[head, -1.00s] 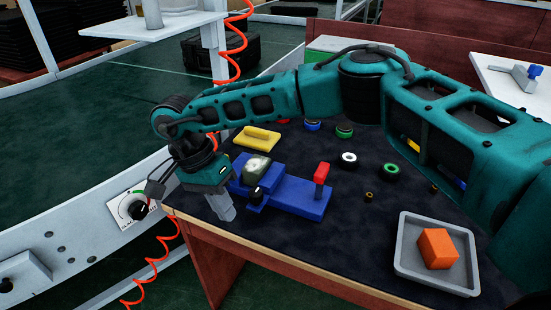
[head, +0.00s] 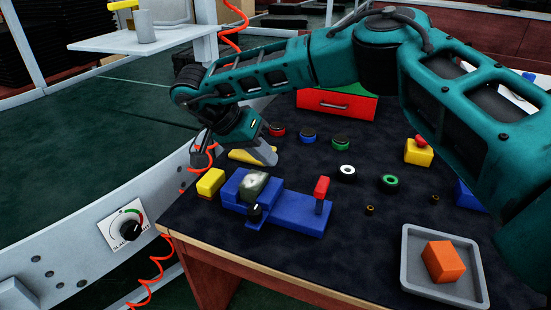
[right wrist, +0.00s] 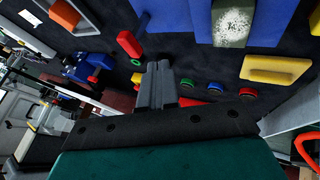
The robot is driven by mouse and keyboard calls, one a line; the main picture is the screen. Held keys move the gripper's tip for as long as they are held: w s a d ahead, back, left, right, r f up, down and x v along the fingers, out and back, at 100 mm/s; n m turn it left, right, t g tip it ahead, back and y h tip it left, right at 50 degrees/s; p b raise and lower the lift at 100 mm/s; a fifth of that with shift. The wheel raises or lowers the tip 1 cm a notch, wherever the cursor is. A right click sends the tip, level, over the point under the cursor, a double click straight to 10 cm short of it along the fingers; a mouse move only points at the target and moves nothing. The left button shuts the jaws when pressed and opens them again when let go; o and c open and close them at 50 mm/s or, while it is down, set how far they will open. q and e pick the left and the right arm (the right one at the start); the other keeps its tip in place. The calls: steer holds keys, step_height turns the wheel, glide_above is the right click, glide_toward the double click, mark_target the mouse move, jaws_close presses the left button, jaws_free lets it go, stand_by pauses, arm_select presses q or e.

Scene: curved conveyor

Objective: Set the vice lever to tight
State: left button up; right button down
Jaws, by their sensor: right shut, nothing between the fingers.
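The blue vice (head: 290,212) lies on the dark mat of the bench. A pale grey-green block (head: 252,185) sits at its left part, with a black knob (head: 254,213) in front. A red upright handle (head: 321,188) stands at the vice's right end; it also shows in the right wrist view (right wrist: 130,46). My right gripper (head: 268,157) is shut and empty, behind and above the vice, apart from the handle. Its fingers show together in the right wrist view (right wrist: 158,85). My left gripper is not in view.
A yellow block (head: 210,182) is at the vice's left end. A yellow handled piece (head: 240,155) is partly behind my gripper. Several coloured rings lie behind. A grey tray (head: 411,270) holds an orange block (head: 443,261). A dial (head: 131,229) is on the conveyor's side.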

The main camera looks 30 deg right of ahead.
mark_target(320, 198)
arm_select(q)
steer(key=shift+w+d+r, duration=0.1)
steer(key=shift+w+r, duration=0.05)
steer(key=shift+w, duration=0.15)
arm_select(e)
steer(key=s+d+f, duration=0.4)
steer(key=d+f, duration=0.2)
steer(key=d, duration=0.1)
steer(key=shift+f, duration=0.15)
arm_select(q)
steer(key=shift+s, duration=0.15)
arm_select(e)
steer(key=shift+w+d, duration=0.1)
steer(key=shift+d, duration=0.1)
